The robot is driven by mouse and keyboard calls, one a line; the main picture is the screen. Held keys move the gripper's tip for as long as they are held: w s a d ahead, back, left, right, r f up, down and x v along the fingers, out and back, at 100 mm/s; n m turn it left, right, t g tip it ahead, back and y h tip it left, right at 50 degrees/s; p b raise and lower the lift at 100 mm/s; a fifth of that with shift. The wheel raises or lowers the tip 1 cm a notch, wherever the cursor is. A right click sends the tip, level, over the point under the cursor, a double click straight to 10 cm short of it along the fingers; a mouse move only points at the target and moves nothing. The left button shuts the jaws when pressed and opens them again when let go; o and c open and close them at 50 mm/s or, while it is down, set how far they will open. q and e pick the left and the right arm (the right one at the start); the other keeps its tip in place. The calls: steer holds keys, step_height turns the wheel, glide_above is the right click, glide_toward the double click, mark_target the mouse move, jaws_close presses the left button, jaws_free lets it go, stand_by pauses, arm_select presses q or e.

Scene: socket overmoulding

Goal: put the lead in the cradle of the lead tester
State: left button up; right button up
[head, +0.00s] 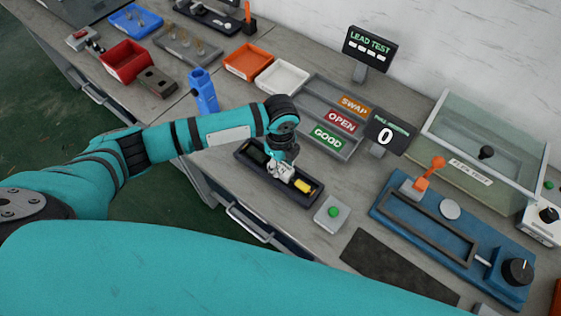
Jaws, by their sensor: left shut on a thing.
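My left gripper (283,172) reaches down over a long dark tray (249,173), which looks like the cradle of the lead tester. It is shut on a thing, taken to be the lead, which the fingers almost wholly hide. A yellow piece (304,186) shows right of the fingers, at the tray's right part; I cannot tell whether it belongs to the lead or the tray. I cannot tell whether the held thing touches the tray. A LEAD TEST display (369,49) stands at the back. My right gripper is out of view.
A green button box (332,214) stands right of the dark tray. Behind it is a grey tray (318,99) with SWAP, OPEN and GOOD labels. A blue fixture (450,237) with an orange lever lies right.

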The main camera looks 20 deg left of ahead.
mark_target(281, 166)
arm_select(q)
steer(key=shift+f, duration=0.1)
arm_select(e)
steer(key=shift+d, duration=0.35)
arm_select(q)
steer(key=o, duration=1.2)
step_height(281, 166, up, 12)
steer(key=shift+r+b, duration=0.15)
steer(key=shift+b, duration=0.8)
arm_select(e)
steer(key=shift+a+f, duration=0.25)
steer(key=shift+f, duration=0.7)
arm_select(q)
steer(key=shift+d, duration=0.1)
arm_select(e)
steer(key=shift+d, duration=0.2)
